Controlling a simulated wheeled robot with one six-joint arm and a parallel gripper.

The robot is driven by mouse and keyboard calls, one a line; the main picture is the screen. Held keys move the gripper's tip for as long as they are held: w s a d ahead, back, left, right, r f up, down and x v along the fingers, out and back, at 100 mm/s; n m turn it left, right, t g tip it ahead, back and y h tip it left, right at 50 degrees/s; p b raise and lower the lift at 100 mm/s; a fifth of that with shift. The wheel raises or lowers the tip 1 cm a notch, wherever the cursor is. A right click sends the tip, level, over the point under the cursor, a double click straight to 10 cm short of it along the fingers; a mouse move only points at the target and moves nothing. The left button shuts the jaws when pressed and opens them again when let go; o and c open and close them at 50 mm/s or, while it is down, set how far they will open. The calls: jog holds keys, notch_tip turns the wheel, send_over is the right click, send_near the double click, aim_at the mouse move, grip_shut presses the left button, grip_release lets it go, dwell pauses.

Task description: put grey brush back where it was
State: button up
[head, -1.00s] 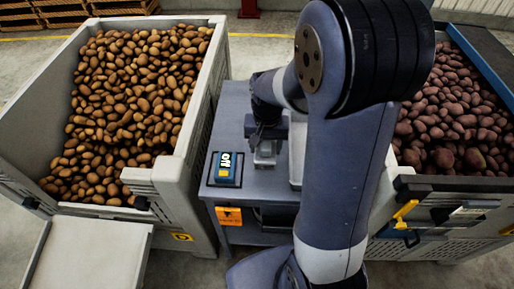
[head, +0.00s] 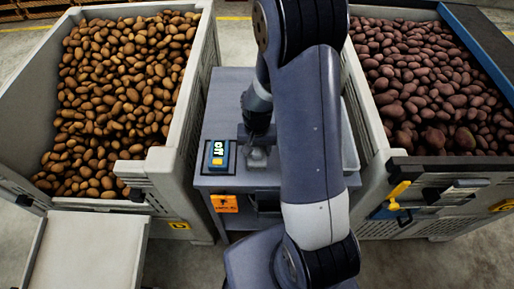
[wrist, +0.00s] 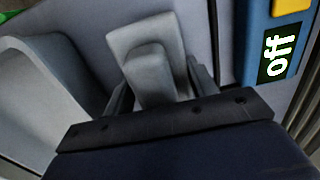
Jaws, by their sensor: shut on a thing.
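My gripper (wrist: 158,92) is shut on the grey brush (wrist: 146,48), whose pale grey block shows between and beyond the fingers in the wrist view. In the head view the gripper (head: 257,138) points down over the grey table (head: 228,108) between the two big crates. The brush there shows as a small grey piece (head: 257,157) below it, close to the tabletop. I cannot tell whether it touches the table. My arm hides much of the table's right part.
A blue switch box (head: 218,157) reading "off" stands just left of the brush. A pale grey tray (wrist: 38,85) lies on the other side, mostly behind my arm in the head view. The left crate (head: 190,110) and right crate (head: 372,120), full of potatoes, flank the table.

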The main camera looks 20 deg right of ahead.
jog(key=shift+f, duration=0.1)
jog(key=o, duration=0.4)
jog(key=shift+f, duration=0.1)
jog(key=o, duration=0.5)
notch_tip(320, 180, up, 12)
jog(key=shift+r, duration=0.2)
